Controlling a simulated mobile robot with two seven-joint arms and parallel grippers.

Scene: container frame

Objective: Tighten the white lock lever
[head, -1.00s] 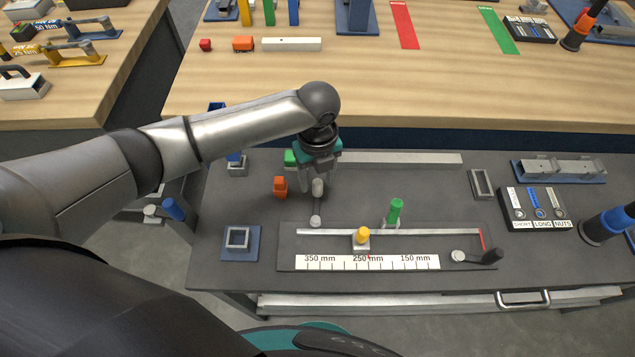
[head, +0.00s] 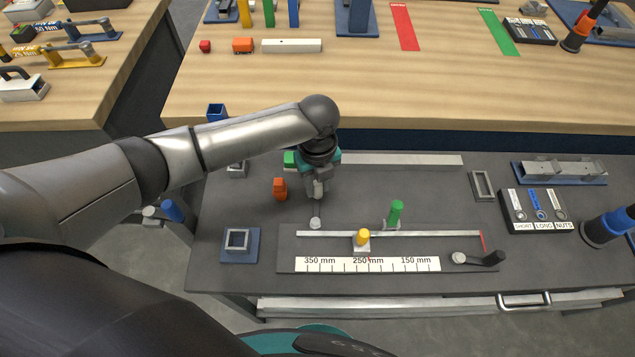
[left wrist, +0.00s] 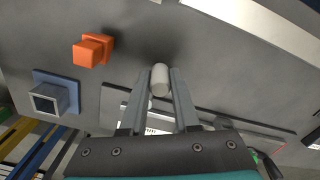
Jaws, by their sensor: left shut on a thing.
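The white lock lever has a pale upright knob (head: 318,188) and a round pivot (head: 315,223) nearer me, beside the left end of the ruler fixture. My left gripper (head: 317,190) points down at the knob, shut on it. In the left wrist view the white cylindrical knob (left wrist: 160,78) sits between the two fingertips (left wrist: 160,82). The fingers hide part of the knob in the head view. My right gripper is not in view.
An orange block (head: 280,188) stands just left of the gripper. The ruler fixture (head: 290,262) carries a yellow knob (head: 362,236), a green peg (head: 396,211) and a black-handled lever (head: 494,257). A blue-based square socket (head: 238,241) stands at the left.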

